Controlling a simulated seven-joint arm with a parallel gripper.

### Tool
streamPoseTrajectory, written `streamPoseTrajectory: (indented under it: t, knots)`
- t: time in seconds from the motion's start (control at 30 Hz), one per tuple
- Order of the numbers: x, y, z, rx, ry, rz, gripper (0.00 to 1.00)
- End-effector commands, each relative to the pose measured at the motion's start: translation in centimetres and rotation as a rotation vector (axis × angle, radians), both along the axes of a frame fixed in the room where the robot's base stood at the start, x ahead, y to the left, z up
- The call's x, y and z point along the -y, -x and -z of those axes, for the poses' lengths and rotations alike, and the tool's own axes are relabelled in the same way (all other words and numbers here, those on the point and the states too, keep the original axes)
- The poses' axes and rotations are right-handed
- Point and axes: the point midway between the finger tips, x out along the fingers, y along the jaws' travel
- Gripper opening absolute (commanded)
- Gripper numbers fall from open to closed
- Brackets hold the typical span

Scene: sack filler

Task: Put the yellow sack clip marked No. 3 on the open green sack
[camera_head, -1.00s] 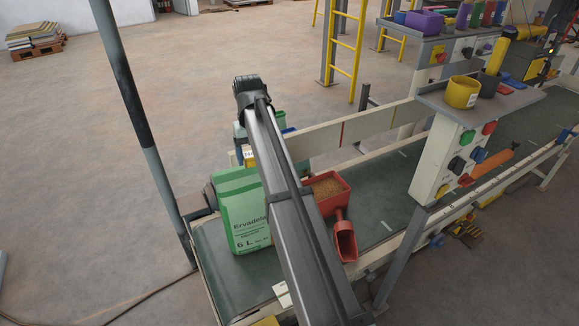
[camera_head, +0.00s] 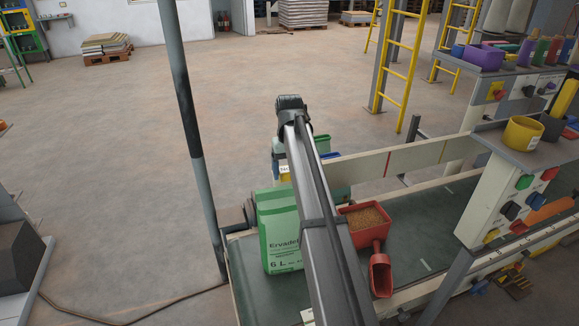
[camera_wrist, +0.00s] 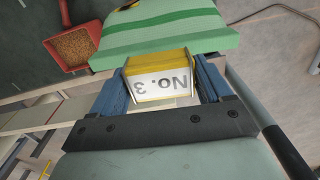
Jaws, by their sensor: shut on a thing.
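The yellow clip (camera_wrist: 160,66) with a white "No. 3" label, upside down in the wrist view, sits between the blue fingers of my gripper (camera_wrist: 163,80). My gripper is shut on it. The green sack (camera_wrist: 165,40) lies just beyond the clip in that view; I cannot tell whether they touch. In the head view the green sack (camera_head: 280,240) stands upright on the conveyor, its right side hidden by my arm. A bit of the yellow clip (camera_head: 285,174) shows above the sack's top, left of my arm. The sack's mouth is not clearly visible.
A red bin (camera_head: 362,218) of grain and a red scoop (camera_head: 381,276) are on the conveyor belt (camera_head: 415,240), right of my arm. A grey post (camera_head: 188,130) stands left of the sack. A control panel (camera_head: 500,205) stands at the right. The floor behind is open.

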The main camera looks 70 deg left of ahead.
Motion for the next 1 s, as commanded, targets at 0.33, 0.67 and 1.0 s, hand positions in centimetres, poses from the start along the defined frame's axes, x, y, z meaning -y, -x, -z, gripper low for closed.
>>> streamPoseTrajectory:
  t: [0.33,0.67,1.0]
  knots:
    - [0.0,0.0,1.8,0.000,0.000,0.000,0.49]
    - [0.0,0.0,3.3,0.000,0.000,0.000,0.49]
    - [0.0,0.0,5.1,0.000,0.001,0.000,0.49]
